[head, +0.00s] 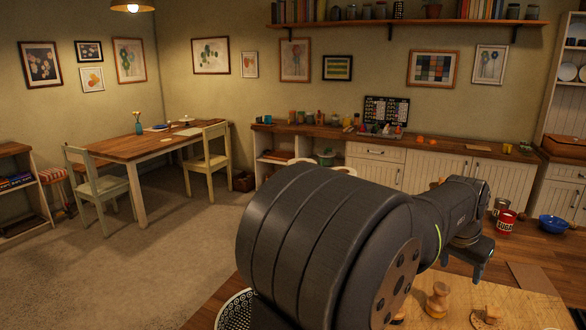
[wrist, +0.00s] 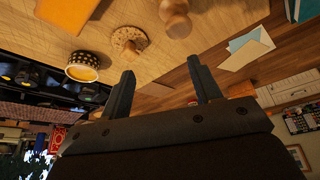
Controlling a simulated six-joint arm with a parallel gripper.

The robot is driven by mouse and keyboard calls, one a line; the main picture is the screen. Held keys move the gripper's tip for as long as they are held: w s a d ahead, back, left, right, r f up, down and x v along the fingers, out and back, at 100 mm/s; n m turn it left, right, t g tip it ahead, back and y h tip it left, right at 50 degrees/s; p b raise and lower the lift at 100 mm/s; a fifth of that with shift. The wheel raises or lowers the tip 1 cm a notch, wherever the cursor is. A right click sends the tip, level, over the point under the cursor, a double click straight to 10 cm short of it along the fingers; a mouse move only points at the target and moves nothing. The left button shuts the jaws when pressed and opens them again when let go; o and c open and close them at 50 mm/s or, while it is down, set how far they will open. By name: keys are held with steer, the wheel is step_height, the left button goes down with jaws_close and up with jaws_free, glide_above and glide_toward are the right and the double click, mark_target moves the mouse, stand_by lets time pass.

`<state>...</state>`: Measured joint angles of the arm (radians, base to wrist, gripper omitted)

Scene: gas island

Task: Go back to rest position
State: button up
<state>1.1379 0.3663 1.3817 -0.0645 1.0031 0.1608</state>
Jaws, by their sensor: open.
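My gripper (wrist: 164,82) shows in the wrist view with its two dark fingers apart and nothing between them. In the head view my dark arm fills the lower middle and reaches to the right, with the gripper end above the wooden counter. Just past the fingertips in the wrist view are a wooden turned piece (wrist: 176,18), a round cork-like piece (wrist: 128,40) and a dotted bowl (wrist: 83,66). My fingers look apart from all of them. The arm hides part of the counter in the head view.
On the counter are a wooden piece (head: 437,300), a red tin (head: 506,223) and a blue bowl (head: 553,223). Envelopes (wrist: 246,48) lie at the right in the wrist view. A table and chairs stand far left.

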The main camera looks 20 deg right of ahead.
steer(key=w+a+f+n+t+y, duration=0.1)
steer(key=w+a+n, duration=0.35)
steer(key=w, duration=0.75)
steer(key=w+a+f+n+t, duration=0.1)
steer(key=w+a, duration=0.7)
steer(key=w, duration=0.3)
steer(key=w+a+f+n+y, duration=0.15)
steer(key=w+a, duration=0.45)
steer(key=w, duration=0.6)
steer(key=w+a+f+n, duration=0.1)
steer(key=w+a+n, duration=0.2)
steer(key=w+a, duration=0.6)
steer(key=shift+a+f+t, duration=0.3)
steer(key=shift+a+t, duration=0.1)
steer(key=shift+a, duration=1.3)
steer(key=shift+o, duration=0.2)
